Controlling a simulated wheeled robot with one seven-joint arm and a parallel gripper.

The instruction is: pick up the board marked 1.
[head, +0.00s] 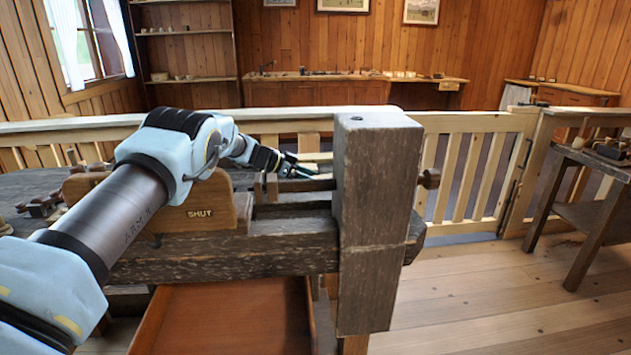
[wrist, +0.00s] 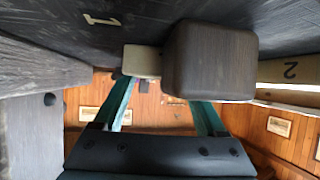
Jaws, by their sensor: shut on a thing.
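A pale figure 1 (wrist: 102,19) shows on a dark wooden surface at the top left of the wrist view. Close to it is the squared end of a pale board (wrist: 142,61), partly covered by a dark block; I see no number on this end. My gripper (head: 297,172) reaches in over the dark bench, left of the thick post. In the wrist view its teal fingers (wrist: 163,95) are spread, one at the pale board's left edge, the other's tip hidden behind the dark block. It is shut on what appears to be this board.
The dark block (wrist: 210,62) stands close to the fingers. A pale piece marked 2 (wrist: 290,71) is at right. In the head view, a thick weathered post (head: 370,220) stands right of my gripper, and a board reading SHUT (head: 200,213) is at left. A rail fence (head: 470,165) runs behind.

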